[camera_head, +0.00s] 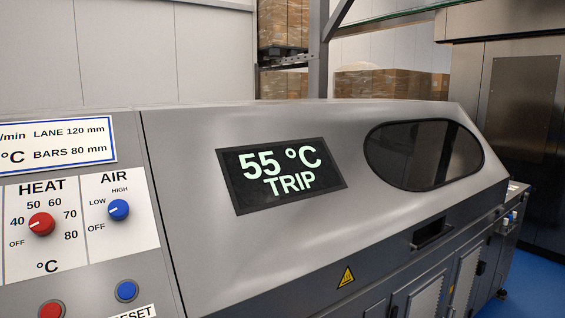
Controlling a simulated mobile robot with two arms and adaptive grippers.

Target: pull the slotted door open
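A large grey machine (250,130) fills the view. Low on its front at the right are cabinet doors. Two of them carry pale slotted panels: a nearer one (424,299), cut off by the bottom edge of the view, and a farther, narrower one (465,280). A small dark latch or handle (481,268) sits just right of the farther panel. Both slotted doors look shut. Neither of my grippers is in view.
The machine's display (280,175) reads "55 °C TRIP". A red heat knob (41,224), a blue air knob (118,210) and red and blue buttons are at the left. A dark recess (432,234) lies above the doors. Blue floor (535,280) is clear at the right.

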